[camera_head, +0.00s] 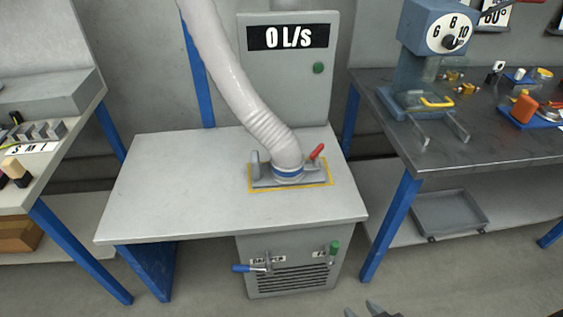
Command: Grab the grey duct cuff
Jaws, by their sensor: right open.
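The duct cuff (288,166) is the grey end of a pale flexible duct (235,80), with a blue band near its bottom. It sits on a grey base plate (316,176) inside a yellow outline on the middle table. A red lever (317,151) sticks up at the right of the cuff. My right gripper (360,309) shows only its fingertips at the bottom edge, open and well in front of and below the table. My left gripper is not in view.
The middle table (170,185) is clear left of the plate. Behind it stands a grey cabinet (285,75) reading "0 L/S". Below is a vented box (290,275) with blue and green handles. Cluttered benches flank both sides; the right one (480,140) carries a dial device.

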